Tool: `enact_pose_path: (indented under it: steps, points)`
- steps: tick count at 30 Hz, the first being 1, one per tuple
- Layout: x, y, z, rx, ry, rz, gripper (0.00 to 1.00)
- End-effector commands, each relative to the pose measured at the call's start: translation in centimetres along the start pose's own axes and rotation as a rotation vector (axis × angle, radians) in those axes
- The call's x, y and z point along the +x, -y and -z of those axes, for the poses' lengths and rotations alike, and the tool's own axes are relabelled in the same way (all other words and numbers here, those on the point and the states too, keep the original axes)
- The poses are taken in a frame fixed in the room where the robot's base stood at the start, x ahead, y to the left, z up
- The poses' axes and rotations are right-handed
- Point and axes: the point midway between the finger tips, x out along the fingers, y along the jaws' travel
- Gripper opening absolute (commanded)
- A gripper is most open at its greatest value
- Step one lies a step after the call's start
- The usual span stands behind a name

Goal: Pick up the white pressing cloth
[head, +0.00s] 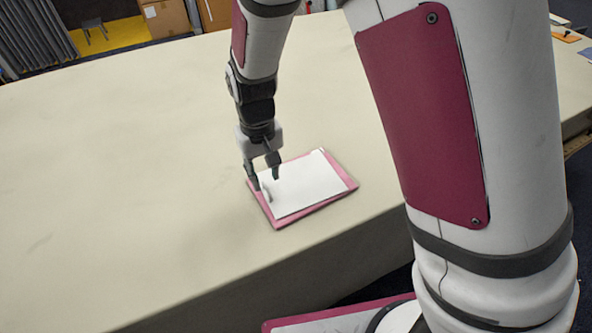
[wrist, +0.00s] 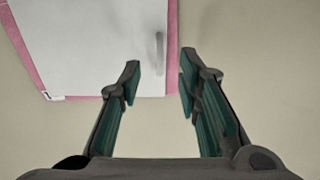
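The white pressing cloth (head: 304,186) lies flat on a pink board or mat (head: 336,206) on the long table, with a pink border showing around it. It also shows in the wrist view (wrist: 95,45), at the upper left, with a faint grey mark near its edge. My gripper (head: 266,182) is over the cloth's left part in the head view. In the wrist view my gripper (wrist: 160,72) has its two fingers apart with nothing between them, pointing at the edge of the cloth and the pink border. I cannot tell whether the fingertips touch the cloth.
The pale cloth-covered table (head: 120,170) is bare to the left of the pink mat. The table's front edge runs just below the mat. Small items lie at the far right end (head: 566,37). Cardboard boxes (head: 165,18) stand behind the table.

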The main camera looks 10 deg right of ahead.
Motion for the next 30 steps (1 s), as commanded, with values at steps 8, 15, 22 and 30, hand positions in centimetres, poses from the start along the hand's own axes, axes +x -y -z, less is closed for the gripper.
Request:
enact_pose_path:
  steps: [8,15,22,30]
  points:
    - [2.4,-0.1,0.1,0.001,0.003,-0.001,0.32]
    - [5.2,-0.1,0.2,0.002,0.001,0.001,0.32]
    - [5.5,-0.1,0.3,0.000,-0.002,0.001,0.32]
    - [5.5,-0.1,0.3,0.001,-0.001,0.001,0.00]
